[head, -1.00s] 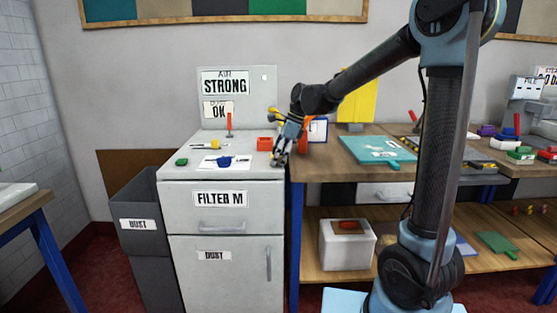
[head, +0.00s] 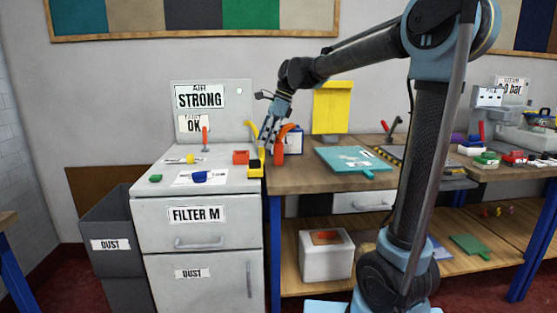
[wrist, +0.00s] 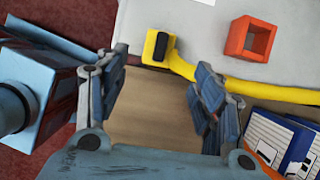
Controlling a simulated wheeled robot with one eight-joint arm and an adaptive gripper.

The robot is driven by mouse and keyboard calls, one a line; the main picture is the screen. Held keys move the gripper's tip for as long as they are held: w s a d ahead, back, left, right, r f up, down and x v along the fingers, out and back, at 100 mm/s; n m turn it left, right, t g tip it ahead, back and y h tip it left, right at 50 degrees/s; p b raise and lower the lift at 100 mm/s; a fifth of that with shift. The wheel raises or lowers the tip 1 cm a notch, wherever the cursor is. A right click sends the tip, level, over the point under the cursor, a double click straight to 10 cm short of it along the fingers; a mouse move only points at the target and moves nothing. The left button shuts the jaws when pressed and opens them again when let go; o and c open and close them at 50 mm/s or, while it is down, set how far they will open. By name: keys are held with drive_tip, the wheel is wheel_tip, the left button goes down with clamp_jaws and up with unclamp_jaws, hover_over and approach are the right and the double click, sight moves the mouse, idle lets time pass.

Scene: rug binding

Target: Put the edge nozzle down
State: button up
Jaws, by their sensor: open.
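A yellow piece with a black block on its end, which I take to be the edge nozzle, lies at the right edge of the grey cabinet top (head: 222,181). The yellow piece (head: 254,171) also shows in the wrist view (wrist: 156,47), where its long yellow tube runs right behind my right finger. My gripper (head: 267,138) is above the cabinet's edge, beside the workbench. In the wrist view my gripper (wrist: 160,75) has its fingers spread with nothing between them. The yellow piece is beyond the fingertips. Part of the tube is hidden by the right finger.
A red-orange open box (head: 241,157) sits left of the yellow piece. An orange tool (head: 279,150) and a blue-white box (head: 294,141) stand right of it on the workbench (head: 310,179). A teal board (head: 352,159) lies farther right. A dark bin (head: 110,220) stands left.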

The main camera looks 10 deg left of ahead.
drive_tip(key=s+d+f+n+t+h, duration=0.1)
drive_tip(key=s+d+f+n, duration=0.25)
drive_tip(key=d, duration=0.45)
drive_tip(key=s+d+f+n+t, duration=0.1)
drive_tip(key=s+d+f+n, duration=0.1)
drive_tip(key=s+d, duration=0.35)
drive_tip(key=s+d+f+n+h, duration=0.1)
drive_tip(key=s+d+f+n, duration=0.15)
drive_tip(key=d, duration=0.75)
drive_tip(key=s+d+f+n+t+h, duration=0.1)
drive_tip(key=s+d+f+n+h, duration=0.1)
drive_tip(key=s+d+f+n, duration=0.5)
drive_tip(key=s+d+f, duration=0.5)
drive_tip(key=s+f, duration=0.1)
drive_tip(key=f, duration=0.3)
drive_tip(key=shift+d+f, duration=0.2)
drive_tip(key=shift+d, duration=0.2)
drive_tip(key=shift+w+f, duration=0.2)
drive_tip(key=shift+w, duration=0.2)
